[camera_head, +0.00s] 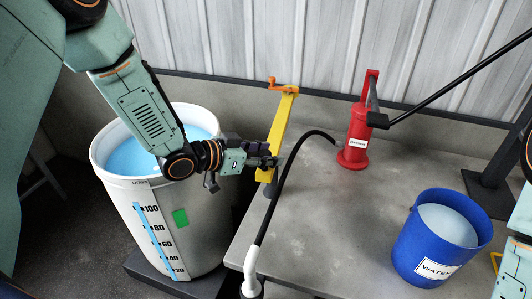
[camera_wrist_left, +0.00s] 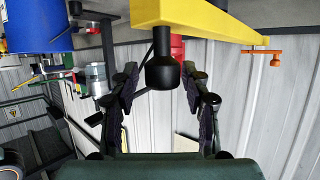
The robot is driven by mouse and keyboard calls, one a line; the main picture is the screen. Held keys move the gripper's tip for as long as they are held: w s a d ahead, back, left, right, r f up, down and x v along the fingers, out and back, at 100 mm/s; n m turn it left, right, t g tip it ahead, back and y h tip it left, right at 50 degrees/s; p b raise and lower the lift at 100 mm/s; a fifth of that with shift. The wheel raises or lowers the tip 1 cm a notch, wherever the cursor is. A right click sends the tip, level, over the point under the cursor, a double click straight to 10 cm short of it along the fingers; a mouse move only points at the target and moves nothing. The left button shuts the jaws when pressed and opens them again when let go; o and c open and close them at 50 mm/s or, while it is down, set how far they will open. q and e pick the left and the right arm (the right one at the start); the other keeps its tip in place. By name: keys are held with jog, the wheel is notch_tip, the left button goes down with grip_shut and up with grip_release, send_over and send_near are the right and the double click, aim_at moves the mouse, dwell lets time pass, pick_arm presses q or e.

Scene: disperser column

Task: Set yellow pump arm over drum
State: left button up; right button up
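The yellow pump arm (camera_head: 284,118) stretches from an orange handle (camera_head: 284,84) at the back toward the front, along the table's left side. The white drum (camera_head: 201,236), open on top with light blue liquid inside, stands to the left. The arm lies right of the drum's opening, not over it. My left gripper (camera_head: 276,161) is at the arm's near end. In the left wrist view, its fingers (camera_wrist_left: 160,95) are spread on either side of a black knob (camera_wrist_left: 162,74) hanging from the yellow arm (camera_wrist_left: 205,20), with visible gaps. My right gripper is not in view.
A red hand pump (camera_head: 356,138) stands at the back of the grey table (camera_head: 330,215). A blue water bucket (camera_head: 432,262) is at the right. A black hose (camera_head: 281,180) curves across the table's left side to a white pipe (camera_head: 250,268).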

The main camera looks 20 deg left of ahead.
pick_arm(q)
jog(key=shift+a, duration=0.3)
jog(key=c, duration=0.5)
jog(key=shift+d, duration=0.15)
grip_shut()
